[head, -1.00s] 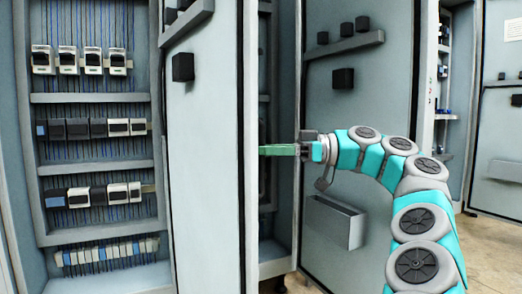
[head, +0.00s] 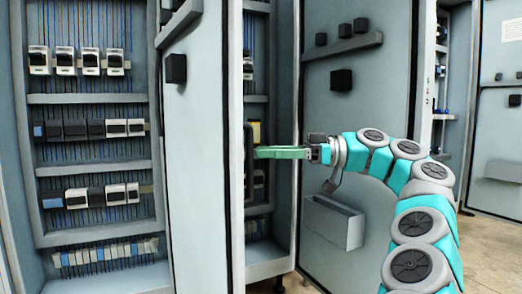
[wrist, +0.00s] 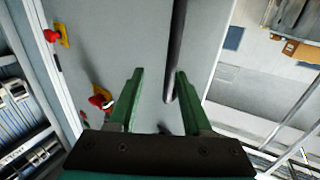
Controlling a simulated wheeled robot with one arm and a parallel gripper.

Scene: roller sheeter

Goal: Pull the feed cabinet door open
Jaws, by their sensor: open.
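A grey door (head: 203,150) stands open in the head view, its inner face toward me and its free edge near the middle. A dark upright bar handle (head: 248,163) shows just past that edge. In the wrist view the handle (wrist: 176,50) stands out from a grey door face (wrist: 120,40). My gripper (head: 262,153) is open, its green fingers pointing left at the handle. In the wrist view the handle's lower end lies between the fingertips (wrist: 160,73), close to the right finger. I cannot tell whether they touch.
Red knobs on yellow plates (wrist: 60,34) are on the door face left of the fingers. An open cabinet with rows of breakers (head: 90,130) is at left. Another open door (head: 345,90) with a box-like pocket (head: 334,222) stands behind my arm. Floor is free at lower right.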

